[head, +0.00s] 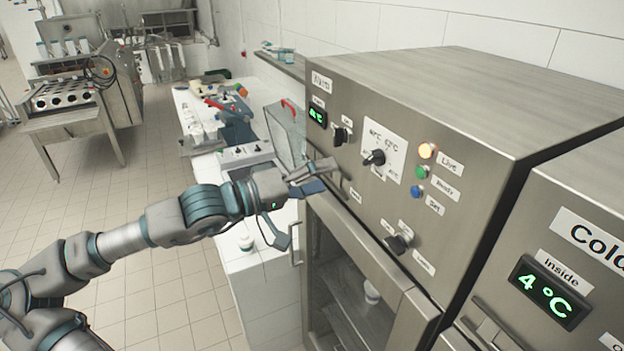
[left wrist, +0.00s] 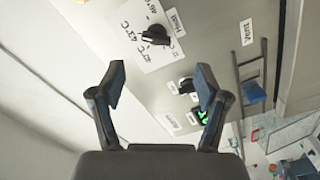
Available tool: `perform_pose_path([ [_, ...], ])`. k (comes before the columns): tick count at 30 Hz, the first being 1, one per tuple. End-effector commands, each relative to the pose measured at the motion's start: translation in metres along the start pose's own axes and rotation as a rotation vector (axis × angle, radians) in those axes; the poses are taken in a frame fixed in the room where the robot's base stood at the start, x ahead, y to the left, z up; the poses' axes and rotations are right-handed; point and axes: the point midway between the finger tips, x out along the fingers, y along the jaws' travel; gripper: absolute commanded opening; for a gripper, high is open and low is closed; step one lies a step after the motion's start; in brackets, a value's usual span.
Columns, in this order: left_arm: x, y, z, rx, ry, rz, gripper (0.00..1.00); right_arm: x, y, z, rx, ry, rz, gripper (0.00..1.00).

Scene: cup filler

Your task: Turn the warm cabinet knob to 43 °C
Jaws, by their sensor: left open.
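The warm cabinet (head: 470,105) is a steel box with a sloping control panel. Its dark temperature knob (head: 374,157) sits on a white scale plate (head: 381,138) with °C marks. In the left wrist view the knob (left wrist: 155,35) shows beside marks that include 43 °C; its exact setting cannot be read. My left gripper (head: 318,177) is open and empty, in front of the panel, left of and slightly below the knob. In the left wrist view its fingers (left wrist: 160,74) stand apart, with the knob beyond the tips and no contact visible. My right gripper is not in view.
Another dark knob (head: 341,136) and a small green display (head: 317,116) lie left of the scale. A lower knob (head: 398,244) sits above the glass door. A cold cabinet (head: 590,200) stands at right.

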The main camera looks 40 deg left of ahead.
Motion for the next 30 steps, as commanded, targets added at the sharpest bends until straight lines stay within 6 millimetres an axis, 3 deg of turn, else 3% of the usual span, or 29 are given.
perform_pose_path([
  [6, -0.014, -0.001, -0.001, -0.001, -0.001, 0.002, 0.75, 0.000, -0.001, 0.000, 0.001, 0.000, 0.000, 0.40],
  [16, -0.015, -0.001, 0.001, -0.001, -0.004, 0.002, 0.75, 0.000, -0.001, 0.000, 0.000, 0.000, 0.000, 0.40],
  [20, -0.016, -0.002, 0.001, -0.044, -0.002, 0.003, 0.42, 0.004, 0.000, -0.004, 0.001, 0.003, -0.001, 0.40],
  [21, -0.017, -0.002, 0.001, -0.091, -0.001, 0.004, 0.38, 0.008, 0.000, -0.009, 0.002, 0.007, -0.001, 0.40],
  [23, -0.019, -0.002, 0.002, -0.201, 0.001, 0.006, 0.38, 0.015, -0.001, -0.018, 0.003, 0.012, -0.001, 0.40],
  [30, -0.043, 0.001, -0.001, -0.880, 0.003, 0.013, 0.38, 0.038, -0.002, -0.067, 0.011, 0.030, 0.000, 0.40],
])
